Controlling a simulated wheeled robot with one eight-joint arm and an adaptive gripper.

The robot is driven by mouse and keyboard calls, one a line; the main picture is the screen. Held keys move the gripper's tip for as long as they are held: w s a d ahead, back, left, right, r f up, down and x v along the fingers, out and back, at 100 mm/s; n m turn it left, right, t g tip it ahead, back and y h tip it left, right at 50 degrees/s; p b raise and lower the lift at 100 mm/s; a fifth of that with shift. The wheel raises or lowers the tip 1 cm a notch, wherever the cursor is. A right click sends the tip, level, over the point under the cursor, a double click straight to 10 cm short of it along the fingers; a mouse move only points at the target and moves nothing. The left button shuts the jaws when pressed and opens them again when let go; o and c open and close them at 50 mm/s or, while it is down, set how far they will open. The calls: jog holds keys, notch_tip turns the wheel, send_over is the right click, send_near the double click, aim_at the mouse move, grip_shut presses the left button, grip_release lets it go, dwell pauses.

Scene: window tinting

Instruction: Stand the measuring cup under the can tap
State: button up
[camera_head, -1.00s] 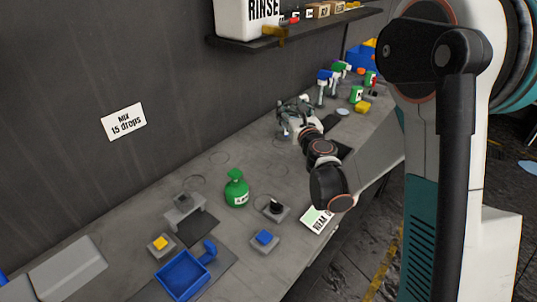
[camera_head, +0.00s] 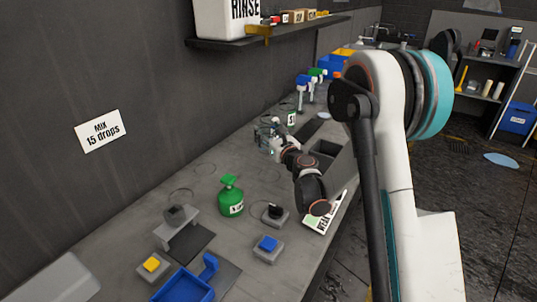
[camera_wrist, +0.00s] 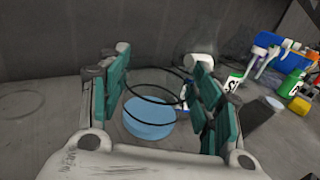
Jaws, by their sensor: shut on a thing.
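The measuring cup (camera_wrist: 149,118) shows in the wrist view as a clear vessel with dark rings and a pale blue round area. It sits between the teal pads of my gripper (camera_wrist: 160,105), which is shut on it. In the head view my gripper (camera_head: 270,133) is over the bench near the wall; the cup is too small and covered to make out there. The white RINSE can (camera_head: 228,18) stands on the wall shelf, with its brass tap (camera_head: 260,31) at the shelf's front edge. My gripper is lower than the tap and farther along the bench.
The bench (camera_head: 200,262) holds a green bottle (camera_head: 230,197), a blue tray (camera_head: 184,285), a grey stand (camera_head: 177,228) and button blocks. Spray bottles (camera_head: 303,93) stand beyond my gripper. The shelf (camera_head: 290,30) overhangs the bench. Bench near the wall has free room.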

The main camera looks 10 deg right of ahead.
notch_tip(320, 180, down, 7)
jog(key=shift+r+b, duration=0.2)
jog(key=shift+b, duration=0.9)
jog(key=shift+r, duration=0.1)
jog(key=o, duration=1.1)
jog(key=shift+c, duration=0.2)
